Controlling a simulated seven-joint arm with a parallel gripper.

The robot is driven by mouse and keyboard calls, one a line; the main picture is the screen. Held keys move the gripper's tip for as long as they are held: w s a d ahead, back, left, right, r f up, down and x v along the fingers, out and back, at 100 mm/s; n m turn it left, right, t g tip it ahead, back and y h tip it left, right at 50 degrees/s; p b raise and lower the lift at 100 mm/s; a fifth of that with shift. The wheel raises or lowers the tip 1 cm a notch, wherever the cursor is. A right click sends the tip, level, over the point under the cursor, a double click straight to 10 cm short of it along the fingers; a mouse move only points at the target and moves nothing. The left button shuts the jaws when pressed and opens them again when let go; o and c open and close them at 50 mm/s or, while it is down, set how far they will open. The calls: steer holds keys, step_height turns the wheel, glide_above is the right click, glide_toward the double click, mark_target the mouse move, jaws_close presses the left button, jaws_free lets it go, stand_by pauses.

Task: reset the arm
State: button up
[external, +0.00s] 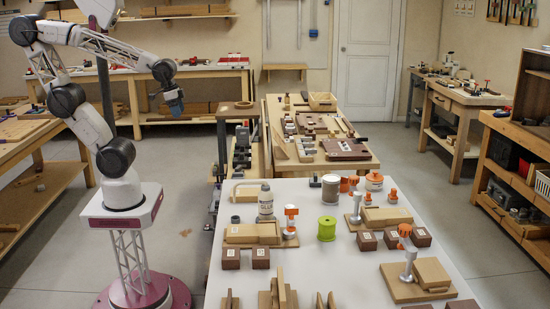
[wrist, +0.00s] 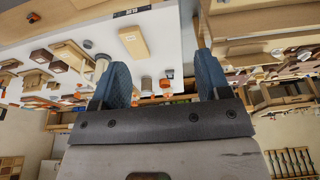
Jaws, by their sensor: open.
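My gripper (external: 174,103) is raised at the left in the external view, beside the white-topped table and well clear of it. My arm folds up from its pink base and the gripper hangs downward. In the wrist view the two blue fingers of my gripper (wrist: 163,90) stand wide apart with nothing between them. The scene in the wrist view appears upside down, with the white tabletop beyond the fingers.
The white table (external: 345,265) holds wooden blocks (external: 253,234), a green spool (external: 326,229), a grey bottle (external: 265,201) and several orange-topped items. A wooden bench (external: 370,164) with parts stands behind it. Floor (external: 180,225) between my base and the table is free.

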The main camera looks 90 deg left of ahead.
steer(key=shift+s+d+r, duration=0.3)
steer(key=shift+s+d, duration=0.05)
steer(key=shift+s, duration=0.2)
